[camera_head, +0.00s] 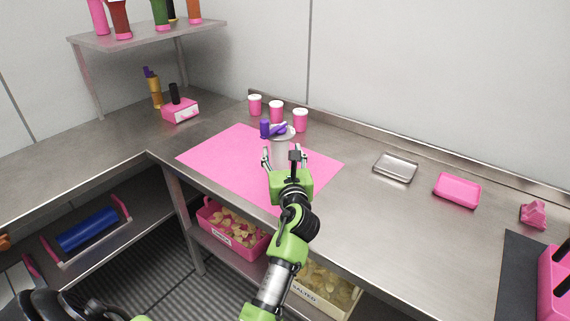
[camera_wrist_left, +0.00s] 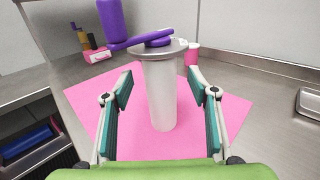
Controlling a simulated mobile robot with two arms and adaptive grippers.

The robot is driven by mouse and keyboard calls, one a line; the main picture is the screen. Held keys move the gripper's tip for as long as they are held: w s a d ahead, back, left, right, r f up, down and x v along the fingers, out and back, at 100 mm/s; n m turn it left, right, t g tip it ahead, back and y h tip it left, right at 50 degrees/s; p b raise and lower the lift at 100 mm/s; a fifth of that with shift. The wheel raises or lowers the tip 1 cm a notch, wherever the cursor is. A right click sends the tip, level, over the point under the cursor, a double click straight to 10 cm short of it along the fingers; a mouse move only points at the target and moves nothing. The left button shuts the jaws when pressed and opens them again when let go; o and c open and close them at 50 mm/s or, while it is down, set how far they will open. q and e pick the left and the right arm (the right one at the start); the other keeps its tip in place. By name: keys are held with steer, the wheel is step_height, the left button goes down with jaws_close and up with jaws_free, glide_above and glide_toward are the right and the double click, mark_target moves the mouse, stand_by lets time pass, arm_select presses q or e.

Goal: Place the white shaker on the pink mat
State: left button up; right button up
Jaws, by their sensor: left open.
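My left gripper (camera_wrist_left: 160,92) is open, one finger on each side of the shaker, with visible gaps. In the head view the left gripper (camera_head: 281,157) is over the back part of the pink mat (camera_head: 225,160) and largely hides the shaker. My right gripper is not in view.
A metal tray (camera_head: 395,168) and pink tray (camera_head: 457,190) lie right. The mat's left part is bare.

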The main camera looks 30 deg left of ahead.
arm_select(q)
steer(key=v, duration=0.6)
stand_by(0.4)
